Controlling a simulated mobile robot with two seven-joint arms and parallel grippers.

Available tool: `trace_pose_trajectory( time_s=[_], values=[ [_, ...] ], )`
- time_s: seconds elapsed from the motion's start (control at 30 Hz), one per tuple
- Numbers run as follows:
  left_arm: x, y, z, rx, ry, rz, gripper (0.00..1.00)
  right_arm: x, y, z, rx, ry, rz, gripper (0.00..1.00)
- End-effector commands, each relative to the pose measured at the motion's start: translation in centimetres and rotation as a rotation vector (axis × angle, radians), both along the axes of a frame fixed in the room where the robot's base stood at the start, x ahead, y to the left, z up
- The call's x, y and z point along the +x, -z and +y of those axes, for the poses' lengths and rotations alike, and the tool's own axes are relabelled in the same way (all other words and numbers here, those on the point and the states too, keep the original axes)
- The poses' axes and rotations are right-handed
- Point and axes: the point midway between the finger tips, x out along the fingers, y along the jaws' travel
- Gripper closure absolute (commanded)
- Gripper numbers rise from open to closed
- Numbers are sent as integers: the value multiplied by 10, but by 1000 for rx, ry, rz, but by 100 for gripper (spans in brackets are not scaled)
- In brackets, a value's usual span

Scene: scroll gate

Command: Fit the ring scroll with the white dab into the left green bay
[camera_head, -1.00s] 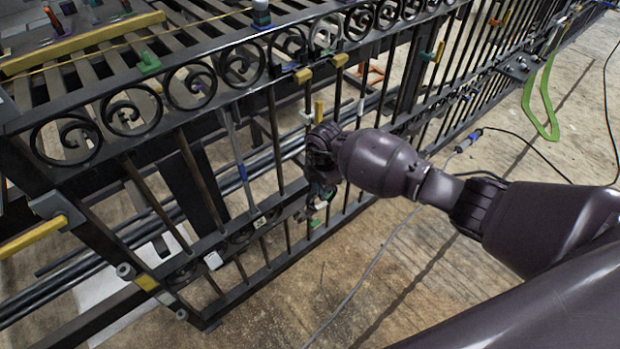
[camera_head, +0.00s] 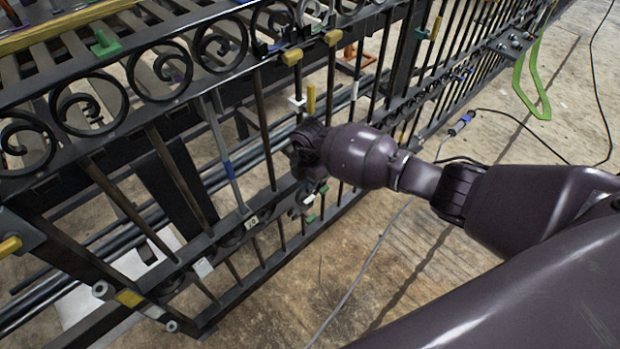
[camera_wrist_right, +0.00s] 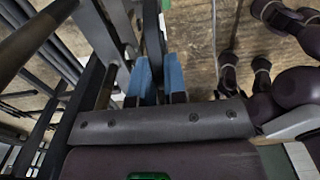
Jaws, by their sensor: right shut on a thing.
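My right gripper (camera_head: 298,178) reaches in from the right to the gate's bars, low in front of the gate; its tips are mostly hidden behind its own wrist. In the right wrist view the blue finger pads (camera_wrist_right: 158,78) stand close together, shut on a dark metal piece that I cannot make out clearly. Small green and white marks (camera_head: 322,190) show beside the gripper. I cannot tell whether the white-dab scroll is among these parts. My left gripper is not in view.
The black gate (camera_head: 215,240) has a top row of scroll rings (camera_head: 160,72) and upright bars. A green strap (camera_head: 532,85) hangs at the right. Open floor (camera_head: 400,265) lies in front.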

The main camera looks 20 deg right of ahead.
Motion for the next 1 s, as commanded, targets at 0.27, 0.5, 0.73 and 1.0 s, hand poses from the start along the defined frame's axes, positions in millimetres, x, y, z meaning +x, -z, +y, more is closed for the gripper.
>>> trace_pose_trajectory(
  time_s=[0.27,0.5,0.73,1.0],
  values=[
    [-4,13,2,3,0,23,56,8,13,4,0,0,3,100],
    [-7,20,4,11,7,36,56,16,21,6,0,0,4,100],
    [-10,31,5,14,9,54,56,23,30,9,-1,0,5,100],
    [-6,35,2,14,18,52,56,32,39,12,1,1,4,100]
  ],
)
